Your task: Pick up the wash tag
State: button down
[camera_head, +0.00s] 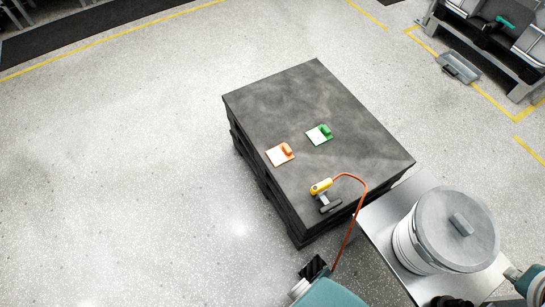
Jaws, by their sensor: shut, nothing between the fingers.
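Two small tags lie flat on the dark top of a block-like stand (270,110), and I cannot read which is the wash tag. One is an orange and white tag (277,156) near the left edge. The other is a green and white tag (317,137), a little farther back and to the right. They are apart, and nothing covers them. I cannot make out my gripper's fingers anywhere, and nothing of mine touches either tag.
A yellow-handled tool (320,187) lies near the stand's front edge, with an orange hose (365,190) curving off the top. A lidded round container (408,243) stands on a steel surface (378,222) at right. Open floor (120,170) lies left.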

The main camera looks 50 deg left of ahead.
aim_at(280, 154)
jog(key=k+j+u, duration=0.1)
jog(key=u, duration=0.4)
jog(key=k+j+u, duration=0.2)
jog(key=u, duration=0.95)
jog(key=i+j+z, duration=0.15)
jog(key=z, duration=0.25)
jog(key=i+j+z, duration=0.1)
jog(key=j+z, duration=0.4)
jog(key=z, duration=0.25)
jog(key=i+j+z, duration=0.1)
jog(key=j, duration=0.55)
jog(key=i+j, duration=0.15)
jog(key=j, duration=0.5)
jog(key=i+j+z, duration=0.15)
jog(key=j, duration=0.5)
jog(key=j+z, duration=0.1)
jog(key=j, duration=0.55)
jog(key=i, duration=0.05)
